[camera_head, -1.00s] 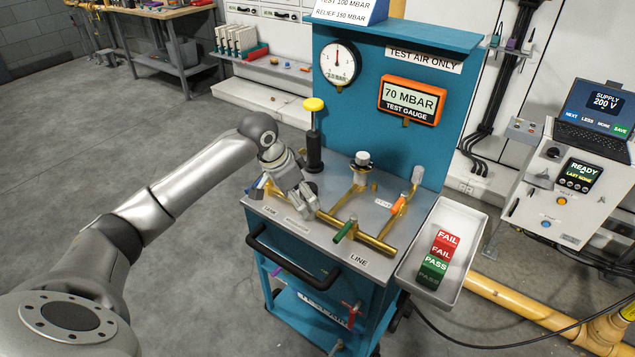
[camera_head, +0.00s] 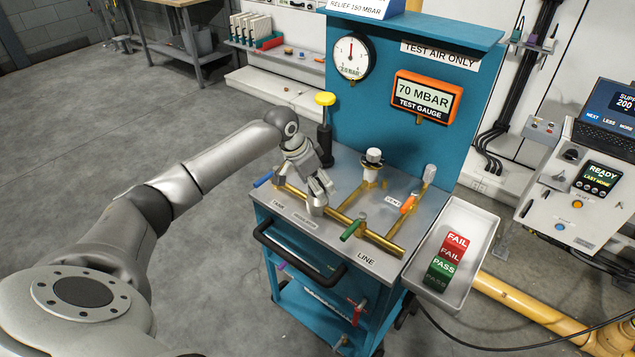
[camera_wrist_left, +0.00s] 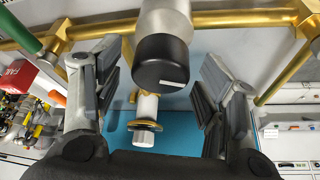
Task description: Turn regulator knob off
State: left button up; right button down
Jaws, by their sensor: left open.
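The regulator's black knob (camera_wrist_left: 163,62) with a white index line is in the middle of the left wrist view. It sits on the end of a grey regulator body (camera_wrist_left: 165,17) on the brass pipe; that body also shows in the head view (camera_head: 316,204), where my gripper hides the knob. My left gripper (camera_head: 322,180) is open above the regulator at the cart's left side. Its two fingers (camera_wrist_left: 160,80) stand either side of the knob in the wrist view, with a gap on both sides. My right gripper is not in view.
On the cart top (camera_head: 345,165) stand a black post with a yellow cap (camera_head: 325,115), a white-topped fitting (camera_head: 373,165), a green valve handle (camera_head: 352,230) and an orange one (camera_head: 408,205). A test gauge (camera_head: 427,97) reads 70 MBAR. A tray (camera_head: 462,290) holds FAIL and PASS blocks.

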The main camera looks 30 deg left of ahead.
pick_arm(q)
jog(key=shift+w+f, duration=0.1)
jog(key=shift+f, duration=0.2)
